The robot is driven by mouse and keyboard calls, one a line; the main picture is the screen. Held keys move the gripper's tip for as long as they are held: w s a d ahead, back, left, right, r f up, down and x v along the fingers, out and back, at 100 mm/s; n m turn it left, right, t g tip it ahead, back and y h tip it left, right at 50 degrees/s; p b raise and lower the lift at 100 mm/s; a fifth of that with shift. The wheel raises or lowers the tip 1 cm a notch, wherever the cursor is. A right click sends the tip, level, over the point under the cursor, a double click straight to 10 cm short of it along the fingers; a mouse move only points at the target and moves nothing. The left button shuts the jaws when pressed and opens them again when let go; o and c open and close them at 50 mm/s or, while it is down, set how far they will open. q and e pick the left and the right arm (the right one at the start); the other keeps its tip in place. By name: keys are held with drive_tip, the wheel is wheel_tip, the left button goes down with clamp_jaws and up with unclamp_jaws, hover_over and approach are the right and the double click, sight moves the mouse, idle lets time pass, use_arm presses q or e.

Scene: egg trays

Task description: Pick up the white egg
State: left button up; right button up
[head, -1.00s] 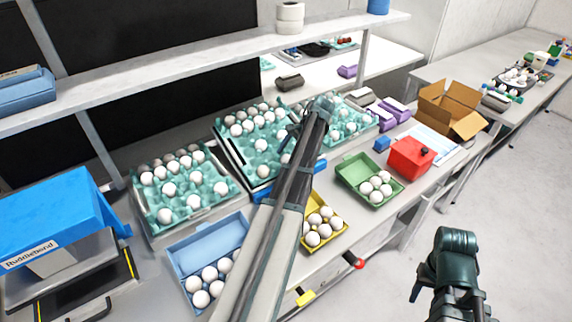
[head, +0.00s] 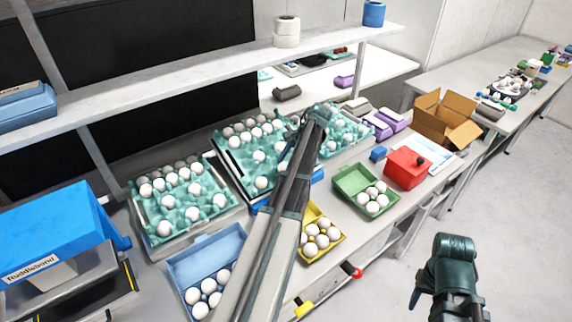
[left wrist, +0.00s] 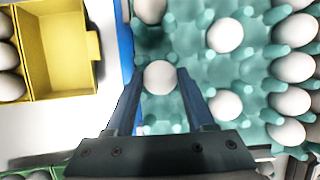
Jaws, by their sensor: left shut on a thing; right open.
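A white egg (left wrist: 160,77) sits between the two fingers of my left gripper (left wrist: 158,88), over the teal egg tray (left wrist: 255,70) in the left wrist view. The fingers are shut on the egg from both sides. I cannot tell whether the egg still touches the tray. In the head view my left arm reaches up across the picture to the middle teal tray (head: 236,172), and its wrist and forearm hide part of that tray and the held egg. My right gripper (head: 420,296) is open, over the floor at the bottom right, with its fingers mostly hidden.
Other teal trays with white eggs stand left (head: 150,238) and right (head: 343,148). Blue (head: 205,252), yellow (head: 338,243) and green (head: 350,180) cartons holding eggs lie in front. A shelf (head: 220,60) runs above the trays. A red box (head: 405,170) and cardboard box (head: 440,125) stand right.

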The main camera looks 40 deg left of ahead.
use_arm(q)
drive_tip(key=shift+d+r+p, duration=0.25)
drive_tip(key=shift+r+p, duration=0.05)
drive_tip(key=shift+r, duration=0.25)
drive_tip(key=shift+d+r+p, duration=0.2)
drive_tip(key=shift+r+p, duration=0.1)
drive_tip(key=shift+r, duration=0.2)
drive_tip(key=d+r+p, duration=0.1)
drive_tip(key=d, duration=1.4)
drive_tip(key=shift+w, duration=0.15)
